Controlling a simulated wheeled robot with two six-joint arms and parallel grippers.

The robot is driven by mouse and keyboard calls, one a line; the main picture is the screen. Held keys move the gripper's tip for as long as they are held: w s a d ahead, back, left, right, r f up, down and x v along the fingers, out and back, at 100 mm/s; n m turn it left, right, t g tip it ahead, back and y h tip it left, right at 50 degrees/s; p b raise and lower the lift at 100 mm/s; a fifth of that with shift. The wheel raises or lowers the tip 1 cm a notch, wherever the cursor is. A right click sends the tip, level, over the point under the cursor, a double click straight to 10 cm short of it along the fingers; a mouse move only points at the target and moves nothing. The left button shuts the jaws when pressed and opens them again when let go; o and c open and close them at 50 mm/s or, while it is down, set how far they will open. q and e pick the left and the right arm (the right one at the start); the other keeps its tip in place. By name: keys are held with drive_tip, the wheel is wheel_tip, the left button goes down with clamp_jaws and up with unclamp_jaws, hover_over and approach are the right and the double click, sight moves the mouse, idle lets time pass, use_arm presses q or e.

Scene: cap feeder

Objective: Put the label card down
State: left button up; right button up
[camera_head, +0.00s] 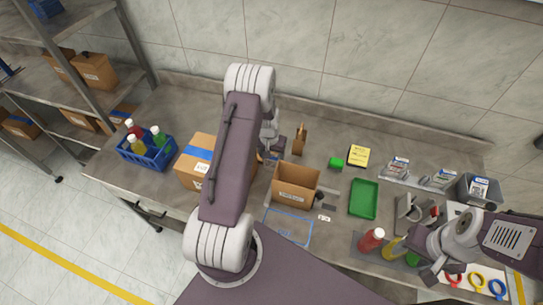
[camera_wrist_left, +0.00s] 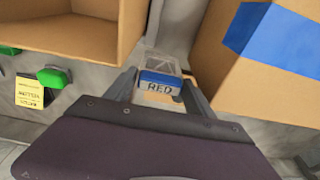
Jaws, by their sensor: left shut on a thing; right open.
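The card is between the fingers, with the open cardboard box (camera_wrist_left: 60,25) on the left and the taped carton (camera_wrist_left: 268,70) on the right. In the head view my left gripper (camera_head: 272,156) is mostly hidden behind its own arm, behind the open box (camera_head: 296,194), and the card cannot be made out there. My right gripper (camera_head: 438,277) is open and empty at the lower right, near the bottles.
A blue crate (camera_head: 150,160) with several bottles stands at the left of the table. A green tray (camera_head: 363,199), yellow note (camera_head: 358,155) and green block (camera_head: 336,163) lie to the right. A red bottle (camera_head: 371,240) stands at the front. A blue outlined area (camera_head: 288,229) looks clear.

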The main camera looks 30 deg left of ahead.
use_arm(q)
drive_tip(key=shift+a+f, duration=0.1)
drive_tip(key=shift+f, duration=0.9)
drive_tip(key=o, duration=1.1)
drive_tip(key=shift+c, duration=0.2)
